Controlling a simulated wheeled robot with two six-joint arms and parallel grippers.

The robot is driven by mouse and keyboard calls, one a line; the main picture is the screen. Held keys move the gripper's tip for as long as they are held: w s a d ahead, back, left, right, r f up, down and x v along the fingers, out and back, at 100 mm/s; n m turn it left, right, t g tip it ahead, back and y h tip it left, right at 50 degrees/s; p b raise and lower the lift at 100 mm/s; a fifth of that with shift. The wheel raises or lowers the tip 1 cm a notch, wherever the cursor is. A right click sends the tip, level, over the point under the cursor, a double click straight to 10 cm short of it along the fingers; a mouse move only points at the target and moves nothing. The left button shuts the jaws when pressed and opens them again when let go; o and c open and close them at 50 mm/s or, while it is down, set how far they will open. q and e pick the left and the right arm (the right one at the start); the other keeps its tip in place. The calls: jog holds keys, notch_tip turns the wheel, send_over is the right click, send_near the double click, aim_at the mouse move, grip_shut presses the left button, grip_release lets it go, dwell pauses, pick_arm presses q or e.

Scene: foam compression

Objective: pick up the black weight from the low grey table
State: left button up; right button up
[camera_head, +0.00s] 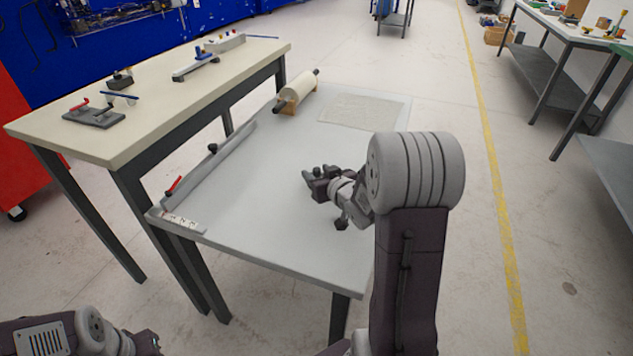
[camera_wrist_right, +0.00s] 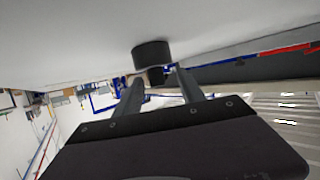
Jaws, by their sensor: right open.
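The black weight (camera_wrist_right: 152,53) is a short dark cylinder on the low grey table (camera_head: 265,215). In the right wrist view the table surface fills the top of the picture. My right gripper (camera_wrist_right: 158,80) is open, its two fingers apart, with the weight just beyond and between the fingertips. I cannot tell if they touch it. In the head view my right gripper (camera_head: 308,182) is low over the middle of the grey table, and I cannot tell the weight apart from the dark gripper there. Part of my left arm shows at the bottom left, without its fingers.
A long grey rail with a red lever (camera_head: 174,186) runs along the grey table's left edge. A cream roll (camera_head: 298,88) and a pale textured sheet (camera_head: 362,111) lie at its far end. A taller cream table (camera_head: 150,95) with clamps stands at left.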

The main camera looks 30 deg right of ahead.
jog(key=b+x, duration=0.1)
jog(key=x, duration=0.4)
jog(key=shift+d, duration=0.2)
jog(key=shift+s, duration=0.1)
grip_shut()
dwell(1.0)
